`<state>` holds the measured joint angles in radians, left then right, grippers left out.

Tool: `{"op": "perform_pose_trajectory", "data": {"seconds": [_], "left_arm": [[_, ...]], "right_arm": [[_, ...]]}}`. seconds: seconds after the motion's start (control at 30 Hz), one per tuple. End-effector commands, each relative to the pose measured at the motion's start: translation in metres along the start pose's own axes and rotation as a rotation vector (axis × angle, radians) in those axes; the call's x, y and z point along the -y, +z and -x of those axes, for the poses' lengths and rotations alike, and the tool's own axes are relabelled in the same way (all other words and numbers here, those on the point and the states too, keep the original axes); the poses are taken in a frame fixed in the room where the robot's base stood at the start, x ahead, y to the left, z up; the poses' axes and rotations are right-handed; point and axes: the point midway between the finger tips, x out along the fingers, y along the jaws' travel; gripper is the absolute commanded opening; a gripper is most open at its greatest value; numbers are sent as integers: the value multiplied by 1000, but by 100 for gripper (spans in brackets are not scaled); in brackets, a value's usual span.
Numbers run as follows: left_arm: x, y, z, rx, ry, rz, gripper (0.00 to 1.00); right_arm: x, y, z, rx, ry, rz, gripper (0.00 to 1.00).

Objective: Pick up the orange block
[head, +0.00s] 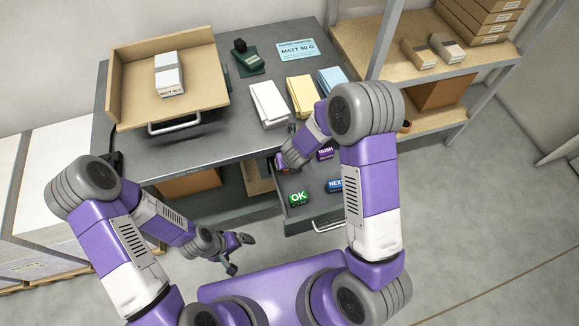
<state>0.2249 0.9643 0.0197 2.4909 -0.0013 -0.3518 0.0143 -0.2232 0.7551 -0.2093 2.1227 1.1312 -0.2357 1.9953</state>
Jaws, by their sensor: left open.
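I cannot make out an orange block; my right arm covers part of the drawer. The open drawer (318,213) under the desk holds a green OK block (298,198), a blue NEXT block (334,186) and a dark purple RUSH block (325,154). My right gripper (281,164) is at the back left of the drawer, by the desk's front edge; its fingers are too small and covered to read. My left gripper (239,254) is open and empty, low in front of the desk, left of and apart from the drawer.
The grey desk (225,150) carries a wooden tray (210,85) with a paper stack, a dark green stamp (248,60), a blue card (297,51) and white, yellow and blue pads. A shelf (365,45) stands right. Floor at right is clear.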

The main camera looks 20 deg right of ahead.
Motion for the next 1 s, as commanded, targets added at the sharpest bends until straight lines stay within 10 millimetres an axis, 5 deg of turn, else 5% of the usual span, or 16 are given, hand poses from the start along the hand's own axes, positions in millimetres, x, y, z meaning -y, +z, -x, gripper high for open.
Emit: {"op": "perform_pose_trajectory", "data": {"seconds": [0.3, 0.57, 1.0], "left_arm": [[2, 0, -4, 0, 0, 0, 100], [2, 0, -4, 0, 0, 0, 100], [-1, 0, 3, 0, 0, 0, 100]], "right_arm": [[0, 0, -11, 0, 0, -1, 73], [0, 0, -11, 1, 0, 0, 36], [0, 5, -1, 2, 0, 0, 35]]}}
